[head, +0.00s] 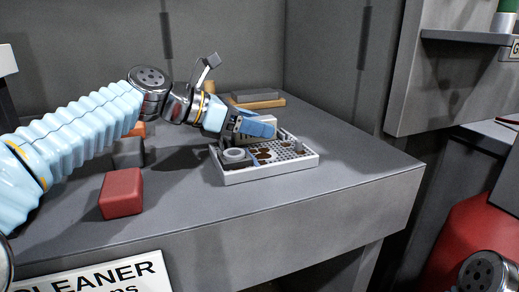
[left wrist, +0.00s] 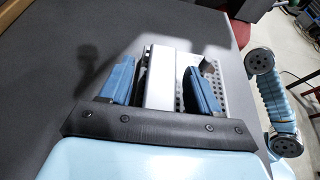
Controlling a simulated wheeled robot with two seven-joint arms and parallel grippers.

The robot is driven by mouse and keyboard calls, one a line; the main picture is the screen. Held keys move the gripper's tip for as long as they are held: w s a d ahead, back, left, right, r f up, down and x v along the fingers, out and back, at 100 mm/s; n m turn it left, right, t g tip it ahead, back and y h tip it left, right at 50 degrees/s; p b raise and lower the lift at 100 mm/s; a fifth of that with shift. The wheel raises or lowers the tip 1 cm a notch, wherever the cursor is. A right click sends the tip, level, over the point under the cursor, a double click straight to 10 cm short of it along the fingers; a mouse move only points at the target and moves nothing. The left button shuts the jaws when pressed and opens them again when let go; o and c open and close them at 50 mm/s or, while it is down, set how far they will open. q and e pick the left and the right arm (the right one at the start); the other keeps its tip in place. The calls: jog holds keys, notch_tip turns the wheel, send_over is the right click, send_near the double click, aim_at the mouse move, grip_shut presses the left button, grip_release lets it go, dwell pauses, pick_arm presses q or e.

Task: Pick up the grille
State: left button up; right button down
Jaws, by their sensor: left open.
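The grille (head: 292,152) is a pale, rectangular, tray-like piece with a raised rim, a perforated face and brown stains. It lies flat on the grey worktop near its front edge. My left gripper (head: 256,127) is over its back left part, with blue fingers apart. In the left wrist view, the open left gripper (left wrist: 160,86) has a pale metal strip between its fingers and the perforated grille (left wrist: 181,98) beside it. I cannot tell whether the fingers touch it. The fingers hide part of the grille. My right gripper is not in view.
A red block (head: 121,194) stands on the worktop (head: 340,168) at the left, with a grey block (head: 128,153) behind it. A wood-and-grey brush-like item (head: 258,98) lies behind the grille. The worktop right of the grille is clear up to its edge.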

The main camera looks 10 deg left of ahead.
pick_arm(q)
grip_shut()
dwell(0.3)
jog(key=shift+r, duration=0.1)
jog(key=shift+r, duration=0.5)
notch_tip(320, 180, up, 3)
jog(key=shift+f+p, duration=0.2)
jog(key=shift+p, duration=0.65)
notch_tip(320, 180, up, 5)
jog(key=p, duration=0.1)
send_over(258, 151)
jog(key=s+d+r, duration=0.3)
jog(key=s+r, duration=0.1)
jog(key=s, duration=0.4)
jog(key=shift+s+d+r, duration=0.15)
jog(key=shift+s+d, duration=0.1)
jog(key=shift+d, duration=0.15)
